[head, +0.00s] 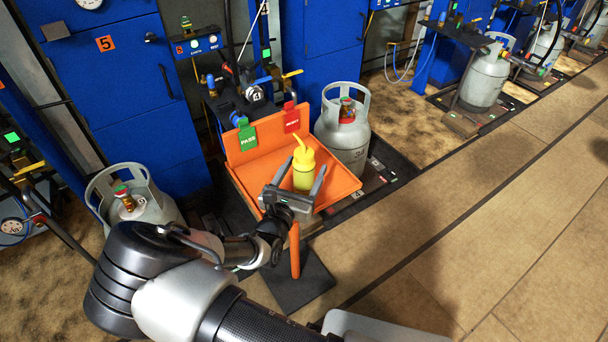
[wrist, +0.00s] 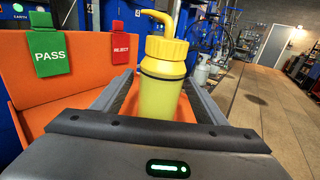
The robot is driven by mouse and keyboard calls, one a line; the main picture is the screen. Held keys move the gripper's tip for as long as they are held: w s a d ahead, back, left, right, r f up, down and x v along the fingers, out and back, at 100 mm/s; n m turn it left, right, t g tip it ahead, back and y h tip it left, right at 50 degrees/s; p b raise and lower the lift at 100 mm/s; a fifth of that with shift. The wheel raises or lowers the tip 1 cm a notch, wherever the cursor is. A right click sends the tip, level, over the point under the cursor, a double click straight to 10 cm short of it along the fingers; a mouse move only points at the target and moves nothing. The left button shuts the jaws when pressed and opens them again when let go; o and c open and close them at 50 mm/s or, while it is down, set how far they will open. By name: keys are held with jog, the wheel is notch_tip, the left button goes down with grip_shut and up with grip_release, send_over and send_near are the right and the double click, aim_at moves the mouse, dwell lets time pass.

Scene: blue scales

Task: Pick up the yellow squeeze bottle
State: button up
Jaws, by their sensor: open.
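The yellow squeeze bottle (head: 304,168) stands upright on the orange tray (head: 340,181), its bent spout pointing to the left. My gripper (head: 293,190) is open at the tray's front edge, with its two fingers reaching forward on either side of the bottle. In the wrist view the bottle (wrist: 163,90) stands between the open fingers, with a dark band below its cap. The bottle's lower end is hidden behind the gripper body in the wrist view.
A green PASS tag (head: 247,135) and a red REJECT tag (head: 291,118) hang on the tray's back wall. A grey gas cylinder (head: 344,135) stands close behind right, another (head: 135,200) at left. Open floor (head: 470,200) lies to the right.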

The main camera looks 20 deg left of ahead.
jog(key=c, duration=1.2)
jog(key=shift+c, duration=0.7)
jog(key=shift+r, duration=0.1)
